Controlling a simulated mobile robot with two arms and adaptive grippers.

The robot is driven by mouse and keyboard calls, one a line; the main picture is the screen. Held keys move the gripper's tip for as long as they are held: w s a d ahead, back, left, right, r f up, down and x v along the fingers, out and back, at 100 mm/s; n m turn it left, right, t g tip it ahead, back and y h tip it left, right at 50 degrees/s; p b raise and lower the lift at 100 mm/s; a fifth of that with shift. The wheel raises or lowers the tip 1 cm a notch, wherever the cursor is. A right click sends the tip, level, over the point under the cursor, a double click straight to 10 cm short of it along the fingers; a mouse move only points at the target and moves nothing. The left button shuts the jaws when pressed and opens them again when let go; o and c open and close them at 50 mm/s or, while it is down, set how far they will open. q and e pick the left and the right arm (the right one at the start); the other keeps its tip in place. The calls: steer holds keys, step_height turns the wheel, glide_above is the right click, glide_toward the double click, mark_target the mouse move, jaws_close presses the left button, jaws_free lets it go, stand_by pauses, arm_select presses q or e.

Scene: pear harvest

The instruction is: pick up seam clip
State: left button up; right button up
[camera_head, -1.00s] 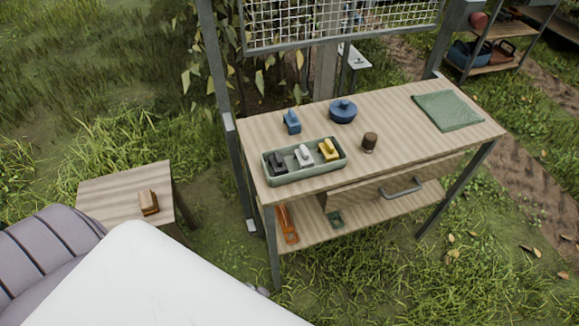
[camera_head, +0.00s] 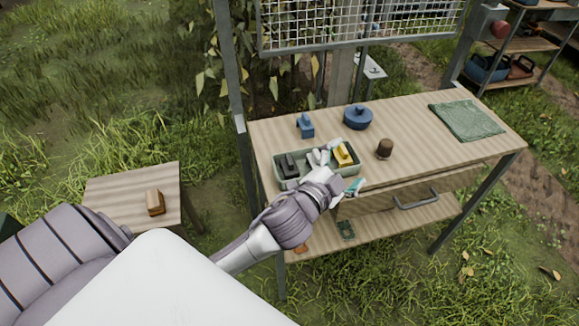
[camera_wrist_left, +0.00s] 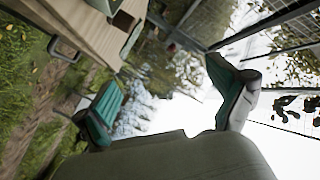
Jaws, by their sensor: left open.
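My left gripper (camera_head: 345,166) is open over the right end and front edge of a green tray (camera_head: 289,183) on the workbench. Its teal finger pads spread apart in the left wrist view (camera_wrist_left: 162,75), with nothing between them. The tray holds a black clip-like piece (camera_head: 289,164), a white one (camera_head: 317,158) partly hidden by the gripper, and a yellow one (camera_head: 343,154) near the fingers. A similar blue piece (camera_head: 305,127) stands behind the tray. I cannot tell which is the seam clip. My right gripper is out of view.
The workbench (camera_head: 412,142) also bears a blue lidded pot (camera_head: 358,117), a brown cup-like object (camera_head: 384,149) and a green cloth (camera_head: 466,121). A wire mesh panel (camera_head: 360,22) rises behind. A small table (camera_head: 115,197) at left holds a brown block (camera_head: 155,201).

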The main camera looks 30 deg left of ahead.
arm_select(q)
steer(key=w+d+r+m+t+h, duration=0.2)
steer(key=d+r+m+h, duration=0.45)
steer(key=r, duration=0.25)
steer(key=s+d+r+m+g+h, duration=0.2)
steer(key=d+r+m+g+h, duration=0.4)
steer(key=m+h, duration=0.7)
steer(key=m+g+y, duration=1.3)
steer(key=m+y, duration=0.2)
steer(key=y, duration=0.6)
glide_above(290, 159)
step_height(290, 159, down, 10)
steer(key=f, duration=0.5)
steer(key=f+p, duration=0.1)
steer(key=f, duration=0.1)
steer(key=shift+w+a+f, duration=0.15)
steer(key=shift+w+a, duration=0.15)
steer(key=shift+a, duration=0.05)
steer(key=f, duration=0.1)
steer(key=f+p, duration=0.1)
steer(key=f, duration=0.1)
steer(key=f+p, duration=0.1)
steer(key=f, duration=0.1)
steer(key=shift+s+d+f, duration=0.2)
steer(key=shift+s+d, duration=0.05)
steer(key=shift+s, duration=0.05)
steer(key=shift+f, duration=0.3)
